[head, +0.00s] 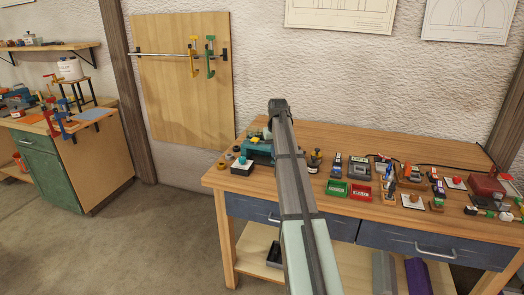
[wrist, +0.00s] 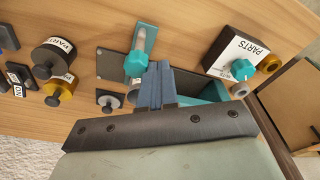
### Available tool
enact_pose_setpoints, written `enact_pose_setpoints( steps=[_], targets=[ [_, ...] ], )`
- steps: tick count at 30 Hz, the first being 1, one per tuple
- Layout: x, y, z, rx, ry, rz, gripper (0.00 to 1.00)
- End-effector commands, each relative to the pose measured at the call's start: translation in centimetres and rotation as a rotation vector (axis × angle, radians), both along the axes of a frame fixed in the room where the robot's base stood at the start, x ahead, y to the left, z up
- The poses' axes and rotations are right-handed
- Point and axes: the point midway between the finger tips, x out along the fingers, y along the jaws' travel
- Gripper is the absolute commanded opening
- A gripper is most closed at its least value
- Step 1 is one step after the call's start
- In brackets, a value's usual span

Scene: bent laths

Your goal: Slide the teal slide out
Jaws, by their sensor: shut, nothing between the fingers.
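In the wrist view a teal piece with a hexagonal knob (wrist: 137,64) and a pale upright part lies over a dark plate (wrist: 112,62); I take it for the teal slide. My gripper (wrist: 160,68) is shut and empty, its blue-grey fingers just right of the knob in the picture. I cannot tell whether they touch it. A larger teal body (wrist: 212,92) is partly hidden behind the fingers. In the head view the teal fixture (head: 258,148) stands at the bench's left end, partly covered by my arm; my fingers are not distinguishable there.
A dark block labelled PARTS (wrist: 231,48) stands right of the fingers, with another teal knob (wrist: 242,69) and brass pieces near it. Dark and brass round parts (wrist: 55,58) stand at left. Red and green trays (head: 348,190) and several devices crowd the bench (head: 290,200) to the right.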

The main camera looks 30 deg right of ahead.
Motion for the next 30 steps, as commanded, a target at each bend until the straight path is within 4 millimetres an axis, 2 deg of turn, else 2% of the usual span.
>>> enact_pose_setpoints(
  steps=[30],
  targets=[
    [-2.1,-2.1,0.0,0.000,0.000,0.000,0.00]
  ],
)
